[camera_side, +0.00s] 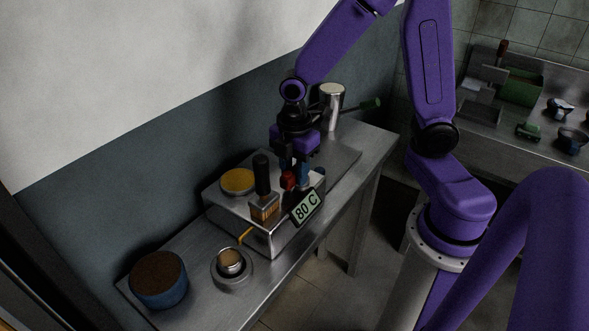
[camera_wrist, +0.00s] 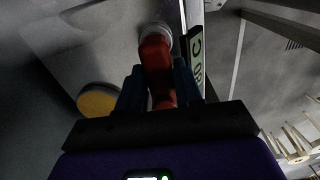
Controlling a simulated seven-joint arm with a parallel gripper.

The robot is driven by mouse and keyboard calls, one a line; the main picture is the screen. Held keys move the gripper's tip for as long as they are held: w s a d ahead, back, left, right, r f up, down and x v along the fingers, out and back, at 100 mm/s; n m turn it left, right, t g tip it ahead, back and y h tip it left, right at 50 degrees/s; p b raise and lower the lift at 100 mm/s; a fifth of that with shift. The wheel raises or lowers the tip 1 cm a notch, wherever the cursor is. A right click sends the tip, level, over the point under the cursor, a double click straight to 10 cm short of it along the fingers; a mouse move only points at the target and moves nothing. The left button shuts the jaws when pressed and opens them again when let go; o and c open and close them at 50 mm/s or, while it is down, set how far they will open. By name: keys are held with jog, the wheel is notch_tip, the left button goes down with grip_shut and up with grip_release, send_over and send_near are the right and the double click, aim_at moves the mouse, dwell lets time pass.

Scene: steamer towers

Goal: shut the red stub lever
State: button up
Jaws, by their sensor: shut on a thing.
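The red stub lever (camera_side: 288,180) stands on top of the steel machine, beside the 80 C display (camera_side: 306,206). In the wrist view the red lever (camera_wrist: 156,62) runs up between my two blue fingers, with its far end at a round pale fitting (camera_wrist: 157,30). My gripper (camera_side: 294,176) is shut on the red lever, with a finger on each side of it. The steel machine (camera_side: 276,241) sits on the counter. Part of the lever is hidden by my fingers in the side view.
On the machine are a yellow round lid (camera_side: 238,181), a black upright handle (camera_side: 262,174) and a small brown-fronted block (camera_side: 265,208). A metal cup (camera_side: 230,262) and a blue brown-topped drum (camera_side: 158,279) stand front left.

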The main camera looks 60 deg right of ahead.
jog(key=m, duration=0.2)
jog(key=w+m, duration=0.1)
jog(key=m, duration=0.5)
jog(key=shift+w+d+m, duration=0.35)
jog(key=shift+w+m, duration=0.05)
jog(key=m, duration=0.3)
jog(key=d+m, duration=0.1)
jog(key=shift+w, duration=0.3)
jog(key=shift+w+d+m, duration=0.1)
jog(key=shift+d+m, duration=0.15)
jog(key=shift+m, duration=1)
jog(key=shift+d+m, duration=0.2)
jog(key=shift+m, duration=1.05)
jog(key=o, duration=1)
jog(key=shift+c, duration=0.2)
jog(key=shift+r, duration=0.15)
